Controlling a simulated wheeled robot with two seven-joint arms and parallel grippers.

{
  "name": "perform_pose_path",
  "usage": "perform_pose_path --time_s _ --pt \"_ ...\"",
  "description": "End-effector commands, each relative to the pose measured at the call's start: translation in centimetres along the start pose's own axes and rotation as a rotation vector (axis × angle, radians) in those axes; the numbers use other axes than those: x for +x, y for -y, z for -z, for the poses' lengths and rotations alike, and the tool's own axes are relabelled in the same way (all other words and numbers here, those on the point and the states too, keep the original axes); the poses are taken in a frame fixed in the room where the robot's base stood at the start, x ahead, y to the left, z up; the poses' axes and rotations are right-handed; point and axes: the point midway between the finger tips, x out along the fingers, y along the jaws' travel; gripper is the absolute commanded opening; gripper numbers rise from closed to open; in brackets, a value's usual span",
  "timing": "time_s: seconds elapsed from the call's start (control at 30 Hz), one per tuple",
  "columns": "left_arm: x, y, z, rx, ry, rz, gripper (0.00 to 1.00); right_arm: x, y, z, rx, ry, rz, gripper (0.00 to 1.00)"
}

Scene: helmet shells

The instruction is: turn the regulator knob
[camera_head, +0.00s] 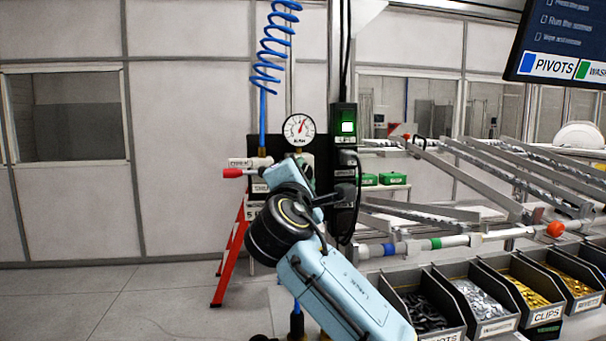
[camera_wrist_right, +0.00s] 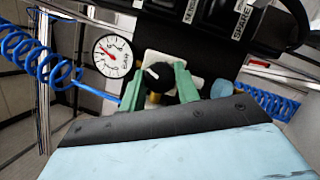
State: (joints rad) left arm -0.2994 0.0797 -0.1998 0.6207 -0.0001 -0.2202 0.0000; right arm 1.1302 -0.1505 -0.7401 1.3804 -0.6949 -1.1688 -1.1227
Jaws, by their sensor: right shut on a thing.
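The regulator knob (camera_wrist_right: 157,76) is black with a white mark, in front of a pale block, in the right wrist view. My right gripper (camera_wrist_right: 160,88) has its two green fingers on either side of the knob and is shut on it. A round white gauge (camera_wrist_right: 112,56) with a red needle is just left of the knob; it also shows in the head view (camera_head: 299,129). In the head view my pale blue right arm covers the knob and most of the gripper. My left gripper is not in view.
A coiled blue hose (camera_head: 274,45) hangs above the regulator. Bins of small parts (camera_head: 425,303) fill the lower right. The floor at left is clear.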

Motion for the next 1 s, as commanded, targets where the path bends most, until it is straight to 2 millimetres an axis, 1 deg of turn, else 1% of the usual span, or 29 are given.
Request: perform_pose_path --time_s 0.2,0.5,0.7,1.0 --pt "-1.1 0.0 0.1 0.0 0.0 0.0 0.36 0.0 -0.3 -0.1 0.191 -0.001 0.082 0.09" --pt "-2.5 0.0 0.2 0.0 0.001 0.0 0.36 0.1 -0.3 -0.1 0.419 0.0 0.176 0.09" --pt "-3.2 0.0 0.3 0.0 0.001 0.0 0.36 0.1 -0.3 -0.1 0.524 0.001 0.219 0.09" --pt "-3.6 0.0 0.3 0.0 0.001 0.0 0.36 0.1 -0.3 -0.1 0.6 0.0 0.249 0.09"
